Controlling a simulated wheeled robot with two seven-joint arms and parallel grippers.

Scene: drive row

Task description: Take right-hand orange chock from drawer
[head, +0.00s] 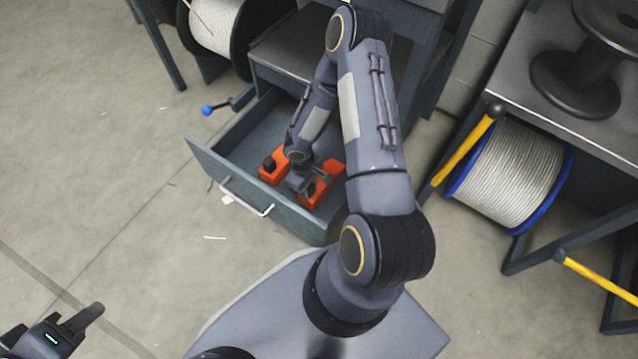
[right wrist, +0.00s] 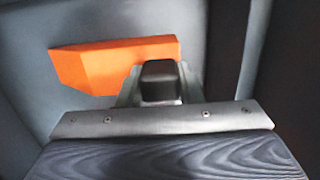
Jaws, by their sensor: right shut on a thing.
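Two orange chocks lie in the open grey drawer (head: 235,188) in the head view. In the right wrist view an orange chock body (right wrist: 115,65) shows beyond the gripper, with a black block (right wrist: 160,82) at the jaws; most of the grip is hidden. My left gripper (head: 78,322) is at the lower left, away from the drawer; its jaw gap is unclear.
The drawer's front has a pale bar handle (head: 248,200). The floor at the left is mostly clear.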

